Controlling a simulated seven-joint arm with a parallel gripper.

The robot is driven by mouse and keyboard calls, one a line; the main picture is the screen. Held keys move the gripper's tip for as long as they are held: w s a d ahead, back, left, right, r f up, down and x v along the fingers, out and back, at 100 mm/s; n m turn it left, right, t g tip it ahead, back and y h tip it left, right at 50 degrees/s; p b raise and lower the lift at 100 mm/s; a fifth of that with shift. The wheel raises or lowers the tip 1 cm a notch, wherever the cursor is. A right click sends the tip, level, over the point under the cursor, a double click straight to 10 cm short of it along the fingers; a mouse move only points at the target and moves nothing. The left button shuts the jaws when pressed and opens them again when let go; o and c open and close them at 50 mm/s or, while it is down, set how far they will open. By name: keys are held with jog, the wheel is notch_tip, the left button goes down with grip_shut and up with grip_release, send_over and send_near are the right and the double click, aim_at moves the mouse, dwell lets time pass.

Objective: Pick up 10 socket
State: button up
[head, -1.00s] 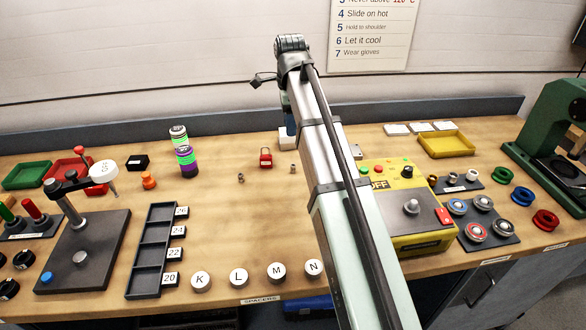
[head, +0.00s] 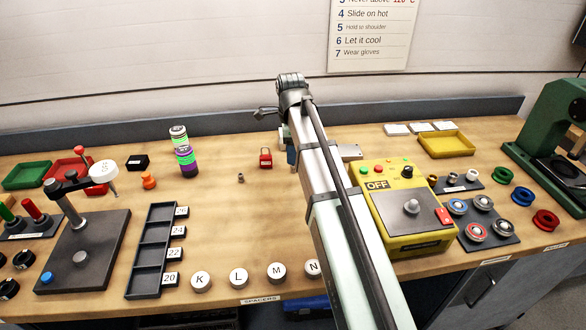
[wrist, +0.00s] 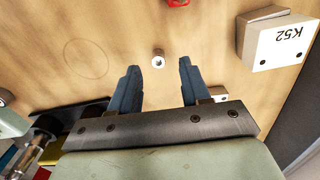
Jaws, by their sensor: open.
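My gripper (wrist: 160,66) is open, its two blue fingers spread in the wrist view. A small metallic socket (wrist: 158,59) stands on the bench in line with the gap between the fingertips, apart from both. No number is readable on it. In the head view my arm covers this socket, and only a little of the blue fingers shows beside the arm. A second small metallic piece (head: 241,177) stands on the open bench to the left.
A red padlock (head: 265,160) sits near the socket. A white block marked K52 (wrist: 275,42) is at the right of the wrist view. The yellow control box (head: 411,222) is right of my arm.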

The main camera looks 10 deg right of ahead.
aim_at(292, 172)
jog(key=shift+s+f, duration=0.2)
jog(key=shift+f, duration=2)
jog(key=shift+c, duration=0.4)
grip_shut()
